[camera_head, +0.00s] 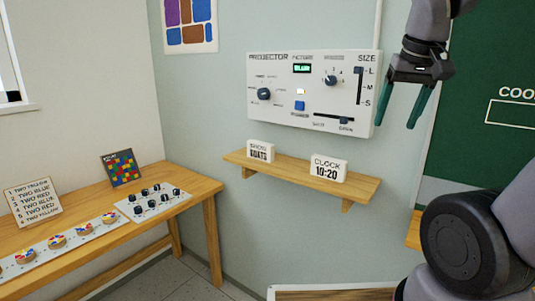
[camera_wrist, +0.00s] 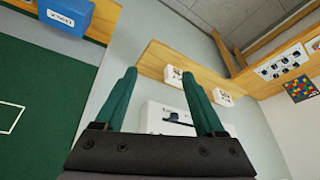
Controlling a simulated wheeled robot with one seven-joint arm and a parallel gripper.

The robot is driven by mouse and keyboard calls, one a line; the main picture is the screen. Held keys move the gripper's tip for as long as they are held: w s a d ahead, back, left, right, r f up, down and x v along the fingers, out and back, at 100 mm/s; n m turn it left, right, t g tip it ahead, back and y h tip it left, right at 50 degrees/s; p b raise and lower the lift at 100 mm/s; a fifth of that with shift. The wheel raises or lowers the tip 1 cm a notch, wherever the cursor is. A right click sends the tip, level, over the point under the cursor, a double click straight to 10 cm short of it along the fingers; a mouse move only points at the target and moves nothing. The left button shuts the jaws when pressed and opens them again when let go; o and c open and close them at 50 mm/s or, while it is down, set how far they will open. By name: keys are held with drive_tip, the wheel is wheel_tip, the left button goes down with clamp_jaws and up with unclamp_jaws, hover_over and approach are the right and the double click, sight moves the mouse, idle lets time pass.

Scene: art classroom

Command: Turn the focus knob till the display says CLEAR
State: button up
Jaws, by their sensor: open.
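The white projector panel (camera_head: 345,105) hangs on the wall in the head view, with a small lit green display (camera_head: 302,68) near its top; its text is too small to read. A large dark knob (camera_head: 264,93) sits at the panel's left and a smaller dark knob (camera_head: 331,80) right of the display. I cannot read which label says focus. My gripper (camera_head: 396,124) is open and empty, fingers pointing down, right of the panel and apart from it. In the wrist view the panel (camera_wrist: 153,112) shows partly between and behind my open fingers (camera_wrist: 159,73).
The panel also bears a blue button (camera_head: 300,106) and two sliders, SIZE (camera_head: 359,86) and a lower one (camera_head: 333,117). A wooden shelf (camera_head: 290,172) below holds BOATS and CLOCK 10:20 signs. A wooden table (camera_head: 195,190) stands left; a green board (camera_head: 490,60) is right.

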drive_tip(key=r+t, duration=0.1)
drive_tip(key=a+r+m+t+y, duration=0.1)
drive_tip(key=a+r+m+y, duration=0.1)
drive_tip(key=shift+s+r+t, duration=0.1)
drive_tip(key=shift+s+t, duration=0.2)
drive_tip(key=shift+t, duration=0.1)
idle(0.9)
wheel_tip(320, 180, down, 5)
drive_tip(key=w+d+n+g+h, duration=0.1)
drive_tip(key=d+n+g+h, duration=0.2)
drive_tip(key=n+g+h, duration=0.15)
drive_tip(key=n+t+h, duration=0.9)
drive_tip(key=n+t, duration=0.2)
drive_tip(key=n, duration=0.6)
approach(329, 81)
drive_tip(key=x, duration=0.9)
drive_tip(key=shift+w+d, duration=0.15)
drive_tip(key=shift+w, duration=0.1)
